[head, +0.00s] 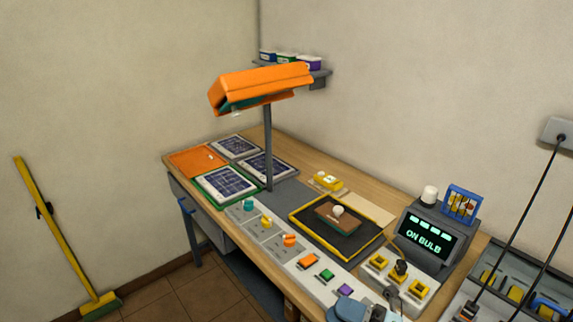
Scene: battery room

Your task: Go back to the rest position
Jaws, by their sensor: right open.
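Only a small part of my right gripper (376,312) shows, at the bottom edge of the head view, in front of the workbench's front strip of controls. It is open, and I see nothing held in it. Most of it is cut off by the frame. My left gripper is not in view. The wooden workbench (300,153) runs from the middle to the lower right.
An orange lamp (262,86) stands on a post over the bench. A black tray with a yellow rim (312,231) holds a small brown block. A display reading ON BULB (429,238) stands at right. A yellow broom (52,230) leans at left; floor beside it is clear.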

